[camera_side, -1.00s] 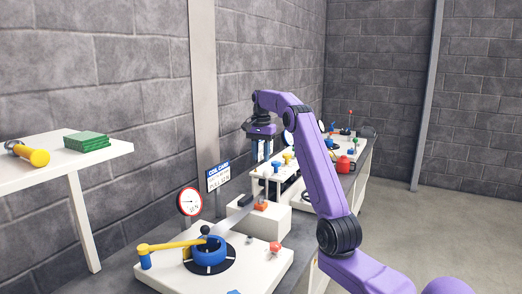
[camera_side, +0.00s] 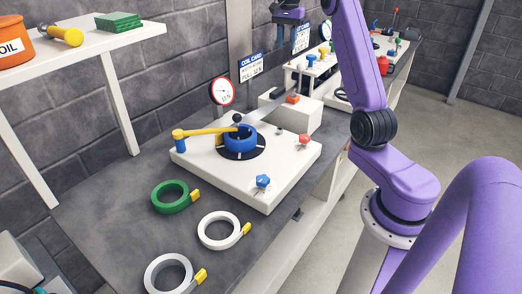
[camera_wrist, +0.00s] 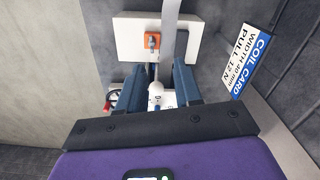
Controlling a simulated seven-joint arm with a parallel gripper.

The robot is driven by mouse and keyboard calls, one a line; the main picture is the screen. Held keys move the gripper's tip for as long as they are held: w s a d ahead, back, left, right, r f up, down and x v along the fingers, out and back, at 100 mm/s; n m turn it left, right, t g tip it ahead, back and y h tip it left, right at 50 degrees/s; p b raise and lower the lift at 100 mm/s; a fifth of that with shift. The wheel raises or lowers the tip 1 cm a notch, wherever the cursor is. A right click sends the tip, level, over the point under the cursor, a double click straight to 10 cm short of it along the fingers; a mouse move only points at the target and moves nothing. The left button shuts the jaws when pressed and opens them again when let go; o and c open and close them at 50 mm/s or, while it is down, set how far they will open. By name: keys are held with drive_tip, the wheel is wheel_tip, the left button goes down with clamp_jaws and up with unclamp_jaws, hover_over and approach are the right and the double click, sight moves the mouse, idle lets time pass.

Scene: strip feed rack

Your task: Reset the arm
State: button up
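My gripper (camera_wrist: 157,76) shows in the wrist view with its two blue-grey fingers apart and no part clamped between them. A white round-topped piece shows between and beyond the fingers; I cannot tell its distance. In the side view my gripper (camera_side: 288,32) is at the top edge, partly cut off, above the far end of the bench. My purple arm reaches to it from the right. A white block (camera_side: 306,116) with an orange clamp (camera_side: 292,99) stands below; a pale strip runs from it to the blue reel (camera_side: 240,138).
A green coil (camera_side: 171,197) and two white coils (camera_side: 218,231) (camera_side: 168,273) lie on the bench front. A gauge (camera_side: 222,92) and coil card (camera_side: 251,66) stand behind. A shelf (camera_side: 90,47) is at left.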

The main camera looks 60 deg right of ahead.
drive_tip(key=a+n, duration=0.9)
drive_tip(key=a, duration=1.4)
drive_tip(key=s+a+f+n, duration=0.3)
drive_tip(key=s+a+n, duration=0.4)
drive_tip(key=s+a, duration=0.45)
drive_tip(key=s+a+f+n, duration=0.1)
drive_tip(key=s+f+n, duration=0.1)
drive_tip(key=s+n, duration=0.2)
drive_tip(key=s+a+f+n, duration=0.1)
drive_tip(key=s+n, duration=0.3)
drive_tip(key=s, duration=0.6)
drive_tip(key=s+a+f+n, duration=0.2)
drive_tip(key=s+f+n, duration=0.1)
drive_tip(key=s, duration=0.5)
drive_tip(key=shift+f+n, duration=0.4)
drive_tip(key=shift+n, duration=0.1)
drive_tip(key=shift+w, duration=0.1)
